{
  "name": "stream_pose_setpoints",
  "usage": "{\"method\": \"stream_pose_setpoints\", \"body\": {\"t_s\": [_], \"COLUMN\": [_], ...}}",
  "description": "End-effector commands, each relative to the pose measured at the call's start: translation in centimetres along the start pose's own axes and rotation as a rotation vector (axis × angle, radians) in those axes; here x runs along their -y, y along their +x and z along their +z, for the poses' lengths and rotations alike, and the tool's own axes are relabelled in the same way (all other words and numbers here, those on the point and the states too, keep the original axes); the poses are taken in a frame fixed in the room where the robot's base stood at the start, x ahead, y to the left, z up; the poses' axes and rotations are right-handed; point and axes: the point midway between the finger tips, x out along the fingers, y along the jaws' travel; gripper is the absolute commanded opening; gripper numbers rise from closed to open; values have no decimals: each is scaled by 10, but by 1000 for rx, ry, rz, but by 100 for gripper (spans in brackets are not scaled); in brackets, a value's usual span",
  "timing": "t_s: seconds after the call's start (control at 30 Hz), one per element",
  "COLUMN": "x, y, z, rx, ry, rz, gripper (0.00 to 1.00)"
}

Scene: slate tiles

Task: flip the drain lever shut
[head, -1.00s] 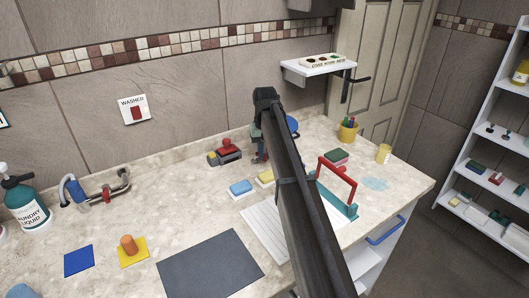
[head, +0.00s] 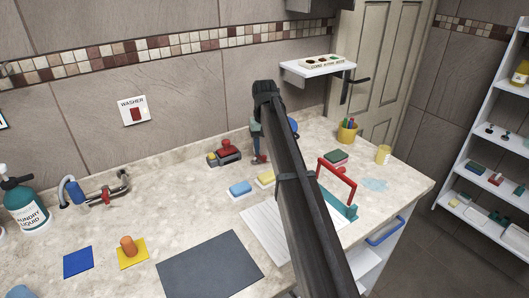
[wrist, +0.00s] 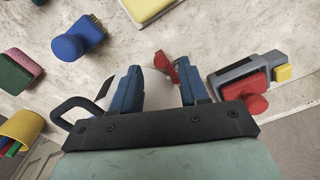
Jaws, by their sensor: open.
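My gripper (wrist: 162,90) is open, with its two blue fingers apart. A small red lever-like piece (wrist: 165,67) shows between and beyond the fingers in the wrist view. It is beside a pale rounded body (wrist: 153,92), mostly hidden by my gripper; a dark loop handle (wrist: 72,112) shows at the left. Contact cannot be made out. In the head view my arm hides most of this spot, and a bit of red (head: 259,159) shows below my gripper (head: 257,145). A metal pipe with a red part (head: 106,196) stands at the left. I cannot tell for certain which is the drain lever.
A grey device with red and yellow knobs (head: 225,153) stands close left of my gripper. A pen cup (head: 348,132) and red-handled teal tool (head: 340,187) are to the right. The front-left counter has free room.

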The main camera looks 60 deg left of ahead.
Motion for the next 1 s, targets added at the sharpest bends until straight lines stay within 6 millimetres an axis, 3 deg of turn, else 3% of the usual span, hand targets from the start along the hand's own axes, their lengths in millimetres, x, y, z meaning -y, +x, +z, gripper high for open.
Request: {"method": "stream_pose_setpoints", "body": {"t_s": [0.2,0.5,0.7,1.0], "x": [0,0,0,0], "y": [-46,-94,-110,-113], "z": [-2,-1,0,0], "rx": [-3,-1,-1,0], "ry": [0,0,0,0], "rz": [0,0,0,0], "gripper": [44,44,44,44]}}
